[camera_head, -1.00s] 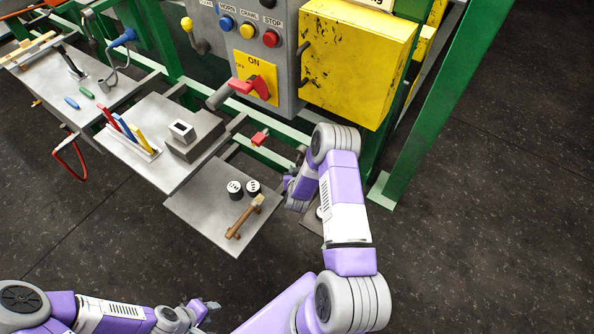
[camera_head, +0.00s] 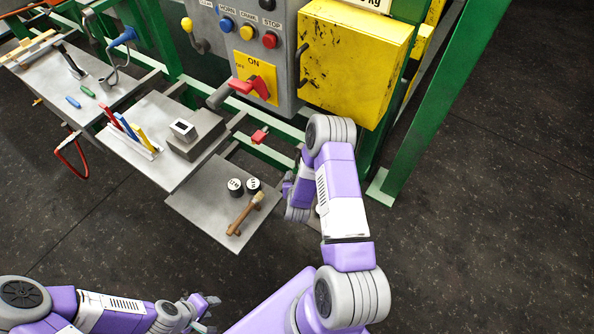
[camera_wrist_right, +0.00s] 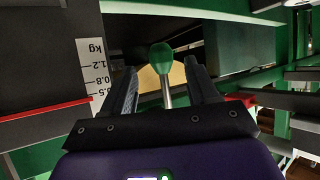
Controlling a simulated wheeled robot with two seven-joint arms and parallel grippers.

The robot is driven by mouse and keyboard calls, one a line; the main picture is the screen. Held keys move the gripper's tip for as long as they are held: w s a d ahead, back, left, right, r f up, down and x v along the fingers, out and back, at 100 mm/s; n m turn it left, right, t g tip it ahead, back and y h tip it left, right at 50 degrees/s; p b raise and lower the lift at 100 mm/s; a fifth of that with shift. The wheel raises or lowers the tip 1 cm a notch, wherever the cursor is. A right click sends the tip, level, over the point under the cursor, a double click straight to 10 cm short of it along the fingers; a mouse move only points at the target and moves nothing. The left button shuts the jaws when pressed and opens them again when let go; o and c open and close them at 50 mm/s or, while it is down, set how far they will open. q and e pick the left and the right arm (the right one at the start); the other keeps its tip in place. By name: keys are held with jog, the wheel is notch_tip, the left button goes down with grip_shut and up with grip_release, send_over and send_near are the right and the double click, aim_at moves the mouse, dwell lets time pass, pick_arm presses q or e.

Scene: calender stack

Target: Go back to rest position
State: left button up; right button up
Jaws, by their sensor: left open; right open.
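My left gripper (camera_head: 210,304) is low in the head view, open and apart from the tables. My right arm bends over beside the yellow box, and its gripper is mostly hidden behind the arm near the small table's right side. In the right wrist view my right gripper (camera_wrist_right: 161,68) is open, with its two dark fingers apart. A green knob (camera_wrist_right: 161,56) on a metal rod shows between the fingers; I cannot tell whether they touch it.
The yellow box (camera_head: 352,65) and grey control panel (camera_head: 245,45) stand close to my right arm. A small table (camera_head: 205,212) holds two dark canisters and a wooden-handled tool (camera_head: 244,214). A green post (camera_head: 440,95) stands right. The dark floor at right is clear.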

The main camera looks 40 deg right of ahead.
jog(key=shift+s+a+r, duration=0.15)
jog(key=shift+s+a, duration=0.05)
jog(key=shift+s, duration=0.05)
dwell(0.4)
jog(key=s+a+f+n+g+y, duration=0.1)
jog(key=s+a+f+g+y, duration=0.2)
jog(key=a, duration=0.6)
jog(key=s+a+f+n+g+y, duration=0.1)
jog(key=s+a+n+y, duration=0.3)
jog(key=a, duration=0.6)
jog(key=s+a+r+g+y, duration=0.2)
jog(key=s+a+g+y, duration=0.2)
jog(key=s+a, duration=0.5)
jog(key=shift+s+g+y, duration=0.4)
jog(key=shift+s+g, duration=0.1)
jog(key=shift+s, duration=0.3)
